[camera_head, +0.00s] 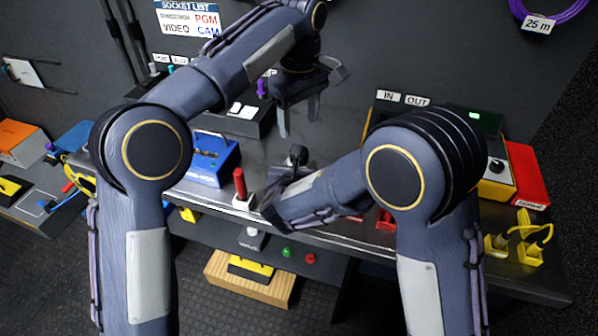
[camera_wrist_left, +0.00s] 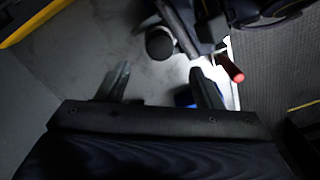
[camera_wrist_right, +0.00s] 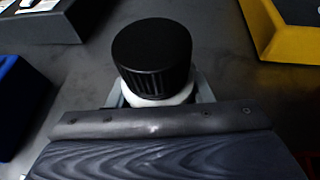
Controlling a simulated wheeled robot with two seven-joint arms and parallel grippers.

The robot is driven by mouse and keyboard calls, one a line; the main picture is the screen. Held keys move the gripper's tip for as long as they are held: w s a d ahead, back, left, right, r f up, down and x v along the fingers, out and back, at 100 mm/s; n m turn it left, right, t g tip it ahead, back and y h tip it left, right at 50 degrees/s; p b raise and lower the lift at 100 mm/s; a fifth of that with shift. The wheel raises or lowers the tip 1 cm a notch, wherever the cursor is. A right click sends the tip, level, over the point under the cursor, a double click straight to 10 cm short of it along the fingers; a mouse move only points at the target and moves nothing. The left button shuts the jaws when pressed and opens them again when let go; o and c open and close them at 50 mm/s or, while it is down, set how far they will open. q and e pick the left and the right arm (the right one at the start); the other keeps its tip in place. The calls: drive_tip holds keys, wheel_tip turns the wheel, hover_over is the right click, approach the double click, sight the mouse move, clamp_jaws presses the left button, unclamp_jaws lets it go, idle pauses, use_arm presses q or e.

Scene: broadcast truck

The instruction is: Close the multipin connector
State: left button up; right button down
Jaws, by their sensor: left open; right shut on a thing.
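The multipin connector is a black ribbed cylinder (camera_wrist_right: 153,55) with a white collar below it. It stands between the fingers of my right gripper (camera_wrist_right: 158,96) in the right wrist view, and the gripper is shut on it. Its black top also shows in the head view (camera_head: 298,155) and the left wrist view (camera_wrist_left: 160,42). My left gripper (camera_head: 298,118) is open and empty, fingers pointing down, above and behind the connector in the head view. In the left wrist view its fingers (camera_wrist_left: 163,85) are apart, with the connector beyond them. The collar's lower part is hidden.
A red-handled lever (camera_head: 240,184) stands left of the connector, near the bench's front edge. A blue box (camera_head: 208,160) is farther left. A red-and-yellow unit (camera_head: 522,175) and yellow plugs (camera_head: 528,252) are at the right. Bare bench (camera_head: 340,125) lies behind the connector.

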use_arm(q)
drive_tip(key=shift+n, duration=0.7)
drive_tip(key=shift+f, duration=3.95)
drive_tip(key=c, duration=1)
drive_tip(key=shift+c, duration=0.3)
